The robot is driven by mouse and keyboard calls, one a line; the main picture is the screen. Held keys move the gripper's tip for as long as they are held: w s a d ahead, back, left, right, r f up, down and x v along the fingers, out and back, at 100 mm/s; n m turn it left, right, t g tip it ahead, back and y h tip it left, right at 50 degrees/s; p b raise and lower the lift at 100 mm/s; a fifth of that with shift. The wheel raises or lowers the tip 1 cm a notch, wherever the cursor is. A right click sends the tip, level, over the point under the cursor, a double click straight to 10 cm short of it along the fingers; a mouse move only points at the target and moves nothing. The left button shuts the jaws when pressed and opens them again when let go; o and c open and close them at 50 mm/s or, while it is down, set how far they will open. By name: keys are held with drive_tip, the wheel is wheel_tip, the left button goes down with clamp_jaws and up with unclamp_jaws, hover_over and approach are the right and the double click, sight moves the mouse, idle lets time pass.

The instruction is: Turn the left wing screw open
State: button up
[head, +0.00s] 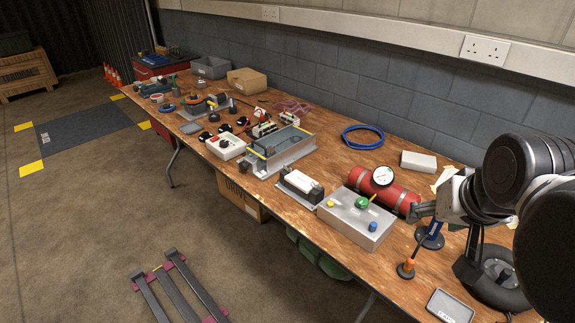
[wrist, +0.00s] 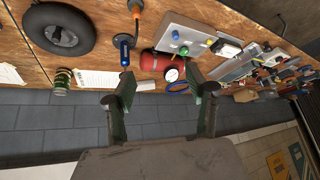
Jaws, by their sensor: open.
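My gripper (wrist: 160,80) is open and empty, its two fingers spread wide in the wrist view. In the head view, my gripper (head: 418,212) is at the right, near the end of the red cylinder. I cannot make out a wing screw for certain in either view. A grey open-topped metal housing (head: 283,150) stands mid-bench with a yellow part at its left end; small fittings on it are too small to tell. A silver box (head: 350,225) with yellow, green and blue knobs is closer to my gripper and also shows in the wrist view (wrist: 170,35).
A red cylinder (head: 400,200) with a white gauge (head: 383,176) lies behind the silver box. A blue cable coil (head: 362,137) lies near the wall.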

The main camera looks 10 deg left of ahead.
drive_tip(key=w+a+r+m+g+p, duration=0.1)
drive_tip(key=w+a+r, duration=0.15)
drive_tip(key=w, duration=0.35)
drive_tip(key=w+a+r, duration=0.2)
drive_tip(key=w+r, duration=0.2)
drive_tip(key=w, duration=0.2)
drive_tip(key=m+g+p, duration=0.3)
drive_tip(key=m+g, duration=0.2)
drive_tip(key=m, duration=0.1)
hover_over(288, 169)
wheel_tip(288, 169, down, 16)
drive_tip(key=f, duration=1.3)
drive_tip(key=shift+w+a+f, duration=0.1)
drive_tip(key=shift+w+a, duration=0.05)
drive_tip(key=shift+w, duration=0.15)
drive_tip(key=c, duration=1.1)
drive_tip(key=shift+n, duration=0.3)
